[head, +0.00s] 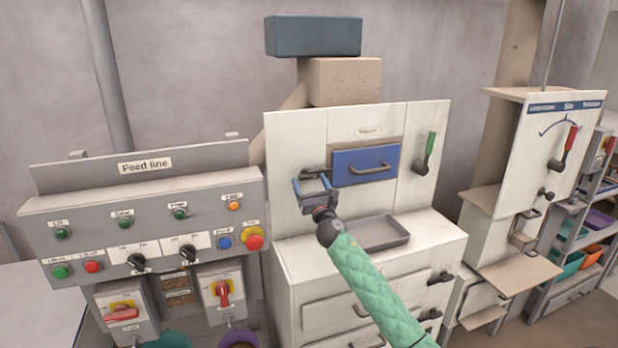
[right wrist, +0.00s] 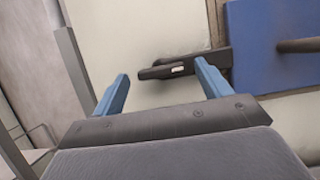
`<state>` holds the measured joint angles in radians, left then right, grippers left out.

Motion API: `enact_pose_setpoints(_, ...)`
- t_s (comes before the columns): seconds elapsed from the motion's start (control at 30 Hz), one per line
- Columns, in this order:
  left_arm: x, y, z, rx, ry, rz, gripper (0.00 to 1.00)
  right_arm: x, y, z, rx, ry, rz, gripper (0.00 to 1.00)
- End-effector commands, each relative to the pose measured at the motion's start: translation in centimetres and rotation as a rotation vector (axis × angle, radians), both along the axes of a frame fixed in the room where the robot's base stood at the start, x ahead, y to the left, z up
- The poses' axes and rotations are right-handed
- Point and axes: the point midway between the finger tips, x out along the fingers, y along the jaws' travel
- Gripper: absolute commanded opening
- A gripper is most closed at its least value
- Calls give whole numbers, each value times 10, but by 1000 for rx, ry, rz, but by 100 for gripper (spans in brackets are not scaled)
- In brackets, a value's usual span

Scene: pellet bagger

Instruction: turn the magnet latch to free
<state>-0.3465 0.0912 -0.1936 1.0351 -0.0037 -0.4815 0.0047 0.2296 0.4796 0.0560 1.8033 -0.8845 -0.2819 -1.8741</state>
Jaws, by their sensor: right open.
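The magnet latch is a dark bar with a small white label, just left of the blue drawer front (head: 366,165) on the pale cabinet. In the right wrist view the latch (right wrist: 184,66) runs roughly crosswise, its right end by the edge of the blue front (right wrist: 275,60). My right gripper (head: 311,184) is open in front of the latch, which the fingers partly hide in the head view. In the right wrist view the gripper (right wrist: 161,75) has the latch's free end between its blue fingertips; the right fingertip overlaps the bar. Contact cannot be told. My left gripper is out of view.
A grey tray (head: 375,236) sits on the ledge below. A green-handled lever (head: 428,150) is right of the blue front. The Feed line panel (head: 150,222) with knobs and buttons stands at left. A scale-faced unit (head: 540,130) with a red lever stands at right.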

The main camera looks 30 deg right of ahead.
Motion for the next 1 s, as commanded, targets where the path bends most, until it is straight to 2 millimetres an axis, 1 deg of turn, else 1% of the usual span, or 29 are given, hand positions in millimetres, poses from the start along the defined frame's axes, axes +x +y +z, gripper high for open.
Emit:
enact_pose_setpoints(0.03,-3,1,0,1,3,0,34,4,-1,3,2,1,-1,76)
enact_pose_setpoints(0.2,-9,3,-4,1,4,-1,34,11,-3,5,0,0,0,76)
enact_pose_setpoints(0.47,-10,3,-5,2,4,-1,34,12,-3,5,0,0,0,76)
enact_pose_setpoints(0.5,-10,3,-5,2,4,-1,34,12,-3,5,0,0,0,72)
enact_pose_setpoints(0.57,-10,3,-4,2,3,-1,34,12,-3,5,0,0,0,61)
enact_pose_setpoints(0.7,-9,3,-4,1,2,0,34,12,-3,5,0,0,0,33)
enact_pose_setpoints(0.73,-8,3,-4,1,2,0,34,12,-3,5,0,0,0,32)
enact_pose_setpoints(1.0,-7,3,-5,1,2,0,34,12,-3,4,25,-6,0,32)
